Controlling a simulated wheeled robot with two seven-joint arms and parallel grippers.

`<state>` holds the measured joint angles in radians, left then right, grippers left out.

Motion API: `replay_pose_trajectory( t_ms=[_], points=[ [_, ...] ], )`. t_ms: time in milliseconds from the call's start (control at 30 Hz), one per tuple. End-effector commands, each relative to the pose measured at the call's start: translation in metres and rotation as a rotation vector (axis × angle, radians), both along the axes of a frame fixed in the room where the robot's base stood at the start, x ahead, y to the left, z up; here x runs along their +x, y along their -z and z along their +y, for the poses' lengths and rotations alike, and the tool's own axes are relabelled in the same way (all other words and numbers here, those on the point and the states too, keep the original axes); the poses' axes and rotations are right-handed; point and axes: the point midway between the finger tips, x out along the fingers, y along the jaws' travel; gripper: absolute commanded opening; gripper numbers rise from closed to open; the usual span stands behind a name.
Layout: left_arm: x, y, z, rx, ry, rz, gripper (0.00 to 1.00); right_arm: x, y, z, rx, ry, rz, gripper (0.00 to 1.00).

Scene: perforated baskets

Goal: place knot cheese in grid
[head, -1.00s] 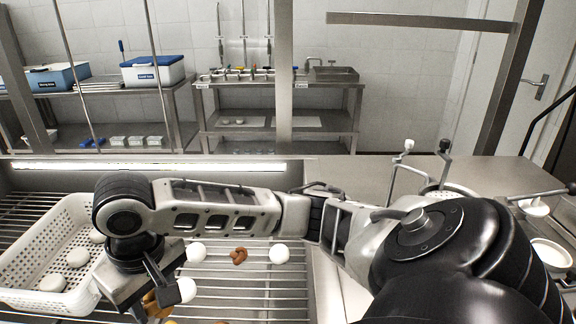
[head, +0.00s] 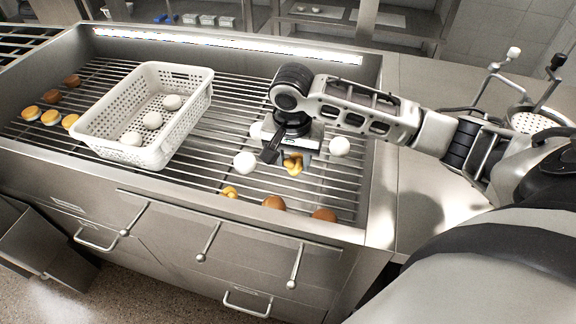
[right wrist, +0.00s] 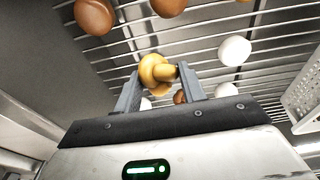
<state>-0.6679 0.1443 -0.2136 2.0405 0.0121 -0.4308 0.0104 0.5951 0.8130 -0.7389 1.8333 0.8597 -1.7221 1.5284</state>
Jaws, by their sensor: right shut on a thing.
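My right gripper (head: 287,157) is shut on a golden-yellow knot (head: 293,164), which shows between its fingers. The right wrist view also shows the knot (right wrist: 157,73) between the fingertips. The gripper is over the metal grid (head: 225,118), to the right of the white basket. I cannot tell whether the knot touches the bars. Another yellow knot (head: 229,192) lies on the grid near the front. A brown knot (right wrist: 180,97) is partly hidden behind the gripper in the right wrist view. My left gripper is not in view.
A white perforated basket (head: 187,126) holds three white buns. White balls (head: 244,162) (head: 340,147) lie on either side of the gripper. Brown buns (head: 323,214) lie along the front edge. More yellow and brown buns (head: 51,117) lie left of the basket.

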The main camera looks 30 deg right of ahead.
Motion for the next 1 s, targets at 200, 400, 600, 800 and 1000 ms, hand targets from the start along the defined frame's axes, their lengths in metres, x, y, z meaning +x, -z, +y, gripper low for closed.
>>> replay_pose_trajectory(
  t_ms=[200, 400, 600, 800, 1000],
  points=[
    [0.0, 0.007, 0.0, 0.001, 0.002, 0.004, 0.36, 0.037, 0.04, -0.013, 0.0, -0.001, 0.001, 0.18],
    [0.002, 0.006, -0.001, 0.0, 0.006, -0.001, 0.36, 0.051, 0.057, -0.019, 0.001, -0.003, 0.001, 0.18],
    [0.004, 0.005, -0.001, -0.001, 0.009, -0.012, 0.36, 0.056, 0.08, -0.021, 0.0, -0.004, 0.002, 0.18],
    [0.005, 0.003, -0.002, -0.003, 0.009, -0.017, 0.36, 0.056, 0.095, -0.021, -0.001, -0.005, 0.0, 0.18],
    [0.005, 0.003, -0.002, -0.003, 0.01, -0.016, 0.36, 0.056, 0.095, -0.021, -0.001, -0.005, 0.0, 0.18]
  ],
)
